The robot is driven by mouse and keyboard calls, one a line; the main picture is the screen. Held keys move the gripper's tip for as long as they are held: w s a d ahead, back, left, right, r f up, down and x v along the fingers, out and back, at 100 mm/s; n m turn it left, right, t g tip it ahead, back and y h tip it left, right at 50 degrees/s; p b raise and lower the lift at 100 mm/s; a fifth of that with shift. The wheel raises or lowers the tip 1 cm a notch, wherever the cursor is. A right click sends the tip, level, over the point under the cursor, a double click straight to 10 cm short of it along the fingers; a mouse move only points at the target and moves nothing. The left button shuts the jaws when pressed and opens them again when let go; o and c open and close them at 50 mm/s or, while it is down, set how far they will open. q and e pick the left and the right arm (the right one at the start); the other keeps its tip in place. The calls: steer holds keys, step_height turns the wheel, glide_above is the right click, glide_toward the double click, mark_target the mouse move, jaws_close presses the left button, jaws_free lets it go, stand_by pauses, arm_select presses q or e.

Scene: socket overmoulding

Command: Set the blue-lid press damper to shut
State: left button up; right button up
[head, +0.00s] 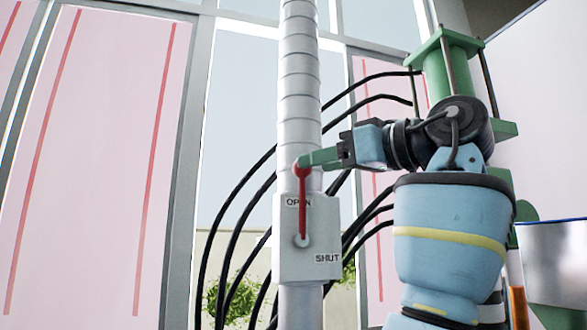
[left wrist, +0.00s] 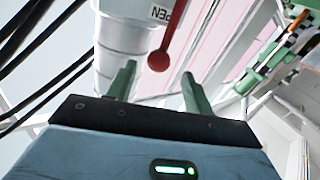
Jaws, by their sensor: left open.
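The damper is a grey box (head: 308,265) on a vertical ribbed duct (head: 299,90). Its red lever (head: 303,212) stands nearly upright from its pivot, with the round knob at the top by the OPEN label (head: 292,202). The SHUT label (head: 327,258) is lower right of the pivot. My left gripper (head: 305,162) is at the knob, its green fingers overlapping the knob's top edge. In the left wrist view, the open fingers (left wrist: 158,72) stand on either side of the red knob (left wrist: 159,62), with gaps at both sides. My right gripper is not in view.
Several black hoses (head: 238,235) curve behind the duct on both sides. A green press frame (head: 450,65) stands behind my arm at the upper right. A grey metal container (head: 555,260) is at the right edge. The space left of the damper box is clear in front.

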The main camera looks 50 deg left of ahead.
mark_target(294, 170)
arm_select(q)
steer(key=a, duration=0.6)
steer(key=shift+s+p, duration=0.35)
steer(key=shift+p, duration=0.05)
steer(key=shift+a, duration=0.5)
steer(key=shift+w, duration=0.1)
jaws_close()
